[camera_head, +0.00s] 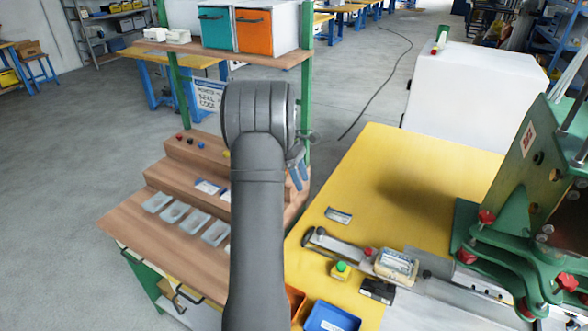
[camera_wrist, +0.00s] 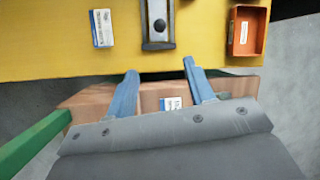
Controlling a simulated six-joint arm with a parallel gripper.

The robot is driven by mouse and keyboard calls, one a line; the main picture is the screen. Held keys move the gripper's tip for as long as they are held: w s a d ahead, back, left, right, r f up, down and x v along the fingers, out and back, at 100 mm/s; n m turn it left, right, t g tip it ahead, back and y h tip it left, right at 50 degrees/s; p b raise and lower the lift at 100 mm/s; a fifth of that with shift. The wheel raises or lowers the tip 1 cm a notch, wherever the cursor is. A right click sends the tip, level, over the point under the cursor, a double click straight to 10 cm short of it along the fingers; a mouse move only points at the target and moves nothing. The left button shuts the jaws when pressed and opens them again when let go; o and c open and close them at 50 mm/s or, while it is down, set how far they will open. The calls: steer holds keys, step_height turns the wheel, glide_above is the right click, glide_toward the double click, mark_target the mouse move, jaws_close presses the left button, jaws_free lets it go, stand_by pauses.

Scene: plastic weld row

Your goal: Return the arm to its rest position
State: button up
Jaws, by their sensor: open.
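My arm rises in the middle of the head view, in front of the wooden stepped bench (camera_head: 190,175). My gripper (camera_head: 299,172) shows only partly there, behind and right of the arm, with blue fingers pointing down. In the wrist view my gripper (camera_wrist: 158,80) has its two blue fingers spread wide apart with nothing between them. It is above the gap between the wooden bench and the yellow table (camera_wrist: 60,50).
On the yellow table (camera_head: 400,165) are a clear-lidded box (camera_head: 396,264), a green button box (camera_head: 341,270), a blue bin (camera_head: 332,318) and an orange bin (camera_wrist: 246,30). A green press (camera_head: 530,200) stands right. A green post (camera_head: 306,100) and shelf stand close behind my arm.

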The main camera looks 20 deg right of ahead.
mark_target(369, 250)
steer(key=shift+f, duration=0.1)
steer(key=x, duration=1.7)
steer(key=shift+s+d+f, duration=0.15)
steer(key=shift+s, duration=0.05)
steer(key=v, duration=1.7)
steer(key=x, duration=1.7)
steer(key=shift+s+f, duration=0.1)
steer(key=shift+f, duration=0.05)
steer(key=s+d, duration=1.2)
steer(key=shift+d, duration=0.1)
